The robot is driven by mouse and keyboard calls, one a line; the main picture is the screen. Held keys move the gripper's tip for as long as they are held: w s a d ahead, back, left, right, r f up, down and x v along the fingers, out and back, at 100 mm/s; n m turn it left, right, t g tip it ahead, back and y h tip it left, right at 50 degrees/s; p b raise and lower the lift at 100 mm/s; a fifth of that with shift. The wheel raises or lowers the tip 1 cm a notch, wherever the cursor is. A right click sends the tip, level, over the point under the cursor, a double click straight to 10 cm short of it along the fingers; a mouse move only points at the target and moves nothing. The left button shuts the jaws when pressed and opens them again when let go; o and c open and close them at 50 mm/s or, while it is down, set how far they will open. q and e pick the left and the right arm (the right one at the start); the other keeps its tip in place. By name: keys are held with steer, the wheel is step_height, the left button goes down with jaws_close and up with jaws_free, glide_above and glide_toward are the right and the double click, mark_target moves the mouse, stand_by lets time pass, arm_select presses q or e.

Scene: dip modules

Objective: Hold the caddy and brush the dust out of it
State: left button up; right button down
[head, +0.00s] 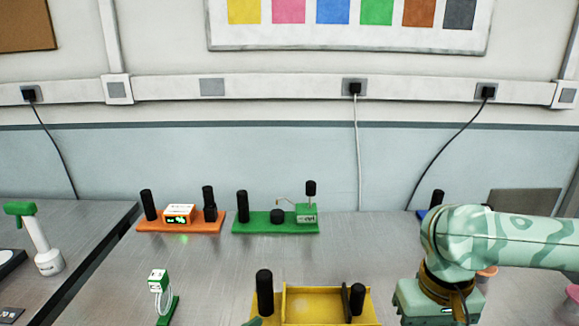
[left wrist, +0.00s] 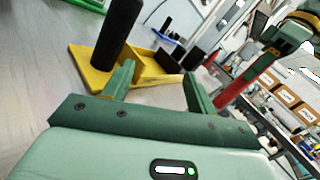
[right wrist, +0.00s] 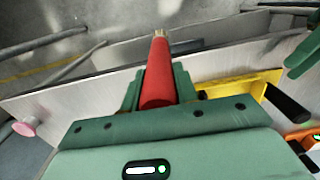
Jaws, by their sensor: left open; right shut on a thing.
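The yellow caddy (head: 325,309) stands on the grey table at the bottom of the head view, with a black post at each end. It also shows beyond my left fingers in the left wrist view (left wrist: 90,78), one post (left wrist: 118,35) rising left of them. My left gripper (left wrist: 158,82) is open and empty, with the caddy ahead and apart from its fingers. My right gripper (right wrist: 157,92) is shut on a red brush handle (right wrist: 157,75); pale bristles show at its far tip. The brush is right of the caddy, apart from it. I cannot make out dust.
An orange module (head: 180,227) and a green module (head: 275,225) stand behind the caddy. A small white-and-green device (head: 158,280) stands to the left. A green-topped white bottle (head: 45,255) is on the side table. A pink thing (right wrist: 26,128) is at the right wrist view's left edge.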

mark_target(271, 288)
arm_select(q)
steer(key=w+a+m, duration=0.1)
steer(key=a, duration=0.1)
steer(key=a+m+y, duration=0.1)
steer(key=a, duration=0.1)
steer(key=w+a+t, duration=0.1)
steer(key=shift+w+a+f+m+y, duration=0.25)
steer(key=shift+w+a+m+y, duration=0.05)
steer(key=shift+a+m, duration=0.1)
steer(key=shift+w+a, duration=0.1)
steer(key=shift+w, duration=0.1)
steer(key=x, duration=1.1)
steer(key=shift+w+d, duration=0.2)
steer(key=shift+w, duration=0.1)
jaws_close()
